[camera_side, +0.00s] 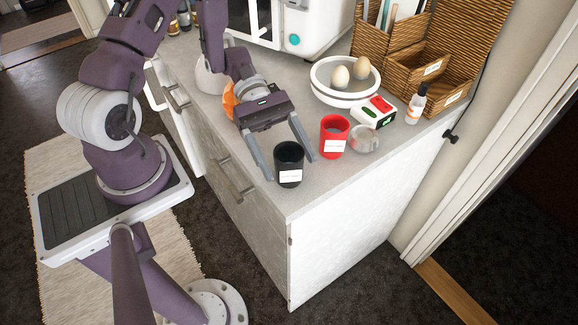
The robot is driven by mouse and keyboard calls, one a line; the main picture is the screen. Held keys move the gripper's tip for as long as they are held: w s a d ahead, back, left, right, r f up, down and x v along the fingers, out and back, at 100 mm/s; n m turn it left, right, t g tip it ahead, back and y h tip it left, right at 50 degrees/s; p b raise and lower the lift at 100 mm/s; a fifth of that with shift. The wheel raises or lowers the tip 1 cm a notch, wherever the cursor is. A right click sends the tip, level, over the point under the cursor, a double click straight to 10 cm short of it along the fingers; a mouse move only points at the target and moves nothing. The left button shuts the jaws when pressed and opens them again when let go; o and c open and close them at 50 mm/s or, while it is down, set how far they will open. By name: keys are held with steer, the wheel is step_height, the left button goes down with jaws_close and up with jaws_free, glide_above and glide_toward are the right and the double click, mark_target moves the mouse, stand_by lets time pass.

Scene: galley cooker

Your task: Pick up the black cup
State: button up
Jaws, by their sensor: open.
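The black cup (289,165) stands upright near the front corner of the grey counter, with a white label on its side. My gripper (290,172) is open and low over the counter. Its two fingers reach toward the camera, one on the left side of the cup and one on the right side. The cup is between or very close to the fingertips; I cannot tell whether either finger touches it. The gripper's dark body is behind the cup.
A red cup (333,136) stands just right of the right finger, with a clear glass (365,140) beside it. Behind are a red and white box (374,111), a small bottle (416,104), a white bowl with eggs (345,97) and wicker baskets (400,70). The counter's front edge is close.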

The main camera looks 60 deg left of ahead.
mark_target(295, 175)
steer(key=x, duration=0.4)
steer(key=shift+d+f, duration=0.1)
steer(key=shift+d, duration=0.05)
steer(key=c, duration=1.5)
step_height(295, 175, up, 10)
steer(key=shift+r, duration=0.1)
